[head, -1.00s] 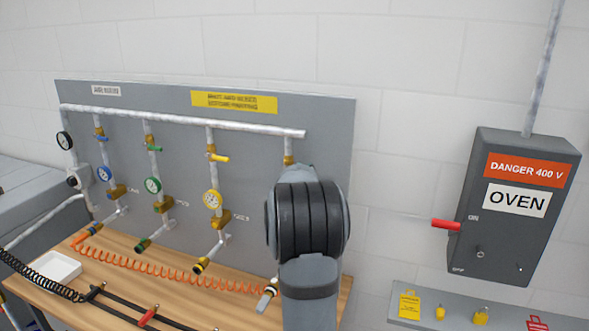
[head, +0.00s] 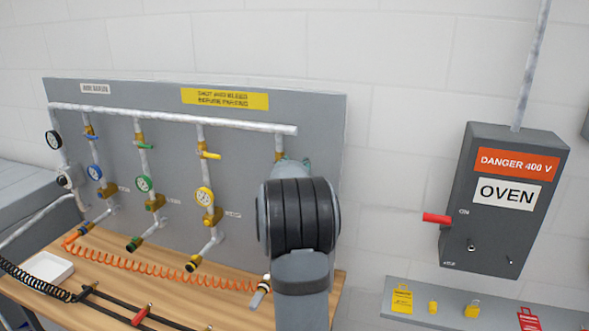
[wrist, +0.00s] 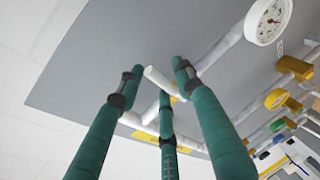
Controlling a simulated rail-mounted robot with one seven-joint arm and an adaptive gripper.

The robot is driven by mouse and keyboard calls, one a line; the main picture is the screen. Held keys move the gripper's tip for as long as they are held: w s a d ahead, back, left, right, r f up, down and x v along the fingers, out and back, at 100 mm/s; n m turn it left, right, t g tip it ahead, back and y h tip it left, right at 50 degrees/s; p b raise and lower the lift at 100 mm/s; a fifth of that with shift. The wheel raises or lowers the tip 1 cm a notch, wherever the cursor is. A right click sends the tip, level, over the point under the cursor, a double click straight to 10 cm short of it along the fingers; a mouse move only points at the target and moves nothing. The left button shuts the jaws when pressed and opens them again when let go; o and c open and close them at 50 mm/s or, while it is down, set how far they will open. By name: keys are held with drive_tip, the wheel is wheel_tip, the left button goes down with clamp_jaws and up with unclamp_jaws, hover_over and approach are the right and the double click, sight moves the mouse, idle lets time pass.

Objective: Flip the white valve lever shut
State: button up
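The white valve lever (wrist: 158,78) shows in the wrist view as a short white bar, tilted, between the fingertips of my gripper (wrist: 158,68). The green fingers stand apart around it, with two at the sides and one lower in the middle. I cannot tell whether any finger touches the lever. In the head view my arm covers the lever and most of my gripper. Only the brass top of that valve line (head: 279,153) shows above my arm, at the right end of the grey panel (head: 320,115).
Lines with blue, green and yellow levers (head: 209,155) and round gauges (head: 204,197) stand left of my arm. An orange coiled hose (head: 160,273) lies on the wooden bench (head: 105,285). The oven switch box (head: 505,205) is on the wall at right, above a shelf (head: 450,308) with padlocks.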

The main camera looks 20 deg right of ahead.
drive_tip(key=v, duration=1.2)
